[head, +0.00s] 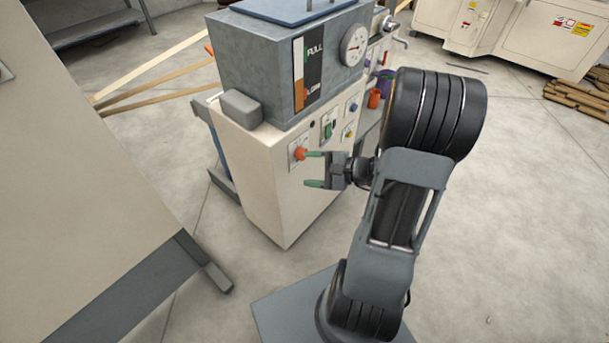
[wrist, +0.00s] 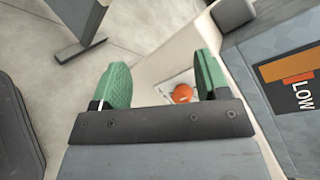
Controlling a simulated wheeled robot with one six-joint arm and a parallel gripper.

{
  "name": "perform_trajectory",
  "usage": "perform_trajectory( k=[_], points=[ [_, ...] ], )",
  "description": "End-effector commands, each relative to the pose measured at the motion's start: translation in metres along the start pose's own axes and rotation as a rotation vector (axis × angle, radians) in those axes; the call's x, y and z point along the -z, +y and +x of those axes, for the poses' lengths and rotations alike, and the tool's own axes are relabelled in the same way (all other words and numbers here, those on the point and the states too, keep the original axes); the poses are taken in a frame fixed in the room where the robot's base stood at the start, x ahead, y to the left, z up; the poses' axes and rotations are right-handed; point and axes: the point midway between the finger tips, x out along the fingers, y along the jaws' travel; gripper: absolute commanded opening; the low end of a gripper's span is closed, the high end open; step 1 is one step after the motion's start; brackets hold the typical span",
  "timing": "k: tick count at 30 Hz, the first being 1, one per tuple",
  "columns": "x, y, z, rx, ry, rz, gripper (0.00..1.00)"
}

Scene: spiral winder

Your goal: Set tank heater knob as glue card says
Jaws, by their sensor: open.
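The orange heater knob (head: 300,153) sits on a pale plate on the front of the cream cabinet (head: 262,195). In the wrist view the knob (wrist: 182,93) shows between the two green fingers, nearer the right one. My gripper (head: 314,169) is open in front of the cabinet, its upper finger close to the knob; I cannot tell if they touch. The grey tank (head: 262,65) stands on the cabinet, with a FULL/LOW level strip (head: 314,65) and a round dial gauge (head: 353,46). The knob's pointer and markings are too small to read. I cannot make out a glue card.
Other controls, including a green switch (head: 329,127), lie right of the knob. A grey block (head: 241,108) sits on the cabinet's top left corner. A large cream panel (head: 80,150) stands at the left.

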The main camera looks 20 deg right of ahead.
Motion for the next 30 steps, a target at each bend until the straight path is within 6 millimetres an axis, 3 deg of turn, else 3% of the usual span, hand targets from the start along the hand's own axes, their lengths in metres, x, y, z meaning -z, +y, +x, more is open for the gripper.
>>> perform_trajectory(
  k=[1, 3, 9, 14, 30],
  points=[
    [0.034, 0.019, -0.005, 0.093, 0.035, 0.048, 0.69],
    [0.062, 0.026, -0.015, 0.208, 0.082, 0.088, 0.69],
    [0.109, 0.04, -0.038, 0.406, 0.182, 0.145, 0.69],
    [0.122, 0.038, -0.036, 0.452, 0.207, 0.155, 0.69],
    [0.143, -0.003, 0.049, 0.452, 0.207, 0.155, 0.69]
  ],
)
